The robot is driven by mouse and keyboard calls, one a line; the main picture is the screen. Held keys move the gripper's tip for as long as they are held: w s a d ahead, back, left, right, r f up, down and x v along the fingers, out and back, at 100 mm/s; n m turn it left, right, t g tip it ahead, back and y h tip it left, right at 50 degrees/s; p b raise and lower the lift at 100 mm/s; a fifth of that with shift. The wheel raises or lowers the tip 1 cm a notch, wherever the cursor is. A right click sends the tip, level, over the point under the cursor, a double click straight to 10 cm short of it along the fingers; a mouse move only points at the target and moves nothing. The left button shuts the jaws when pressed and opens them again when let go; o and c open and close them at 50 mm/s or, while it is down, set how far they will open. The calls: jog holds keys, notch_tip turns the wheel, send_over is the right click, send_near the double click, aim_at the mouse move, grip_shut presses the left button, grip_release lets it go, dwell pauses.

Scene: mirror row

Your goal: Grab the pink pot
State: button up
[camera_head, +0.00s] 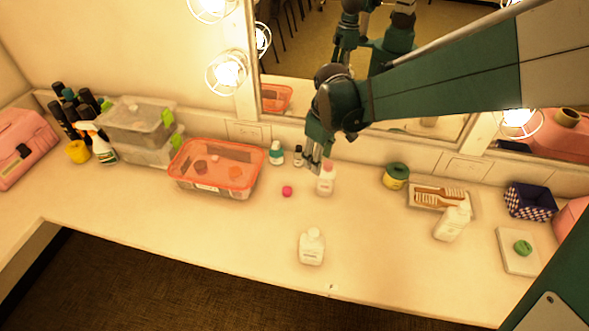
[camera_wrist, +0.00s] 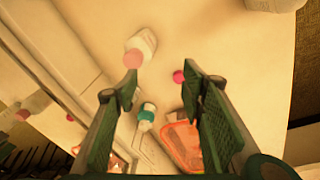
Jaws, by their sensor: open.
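The pink pot (camera_head: 287,190) is small and round and stands on the counter, to the left of a white bottle with a pink cap (camera_head: 326,184). In the wrist view the pot (camera_wrist: 178,76) shows between the finger lines, close to the tip of the right-hand finger. My gripper (camera_head: 316,163) is above the counter near the mirror, to the right of the pot and further back. In the wrist view my gripper (camera_wrist: 160,88) is open, with nothing between its fingers. The pot is not touched.
The pink-capped bottle (camera_wrist: 140,48) is close by the fingertips. A teal-capped bottle (camera_head: 276,154), a small dark-capped vial (camera_head: 298,156) and an orange-rimmed clear bin (camera_head: 182,180) stand around the pot. Another white bottle (camera_head: 312,248) is in front. The mirror is behind.

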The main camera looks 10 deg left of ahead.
aim_at(287, 190)
jog(key=a+f+n, duration=0.1)
jog(key=a+f, duration=0.2)
jog(key=f, duration=0.1)
jog(key=w+a+f+n+g, duration=0.1)
jog(key=a+f, duration=0.3)
jog(key=a+f+n, duration=0.1)
jog(key=a+f, duration=0.2)
jog(key=a, duration=0.1)
jog(key=shift+w+a+f+n+h, duration=0.15)
jog(key=shift+a+f+n+h, duration=0.15)
jog(key=shift+f, duration=0.1)
jog(key=shift+f, duration=0.1)
jog(key=shift+d+f+b, duration=0.1)
jog(key=shift+f+b, duration=0.3)
jog(key=shift+f, duration=0.8)
jog(key=shift+f, duration=0.1)
jog(key=shift+f+b, duration=0.55)
jog(key=shift+f, duration=1.95)
jog(key=c, duration=1)
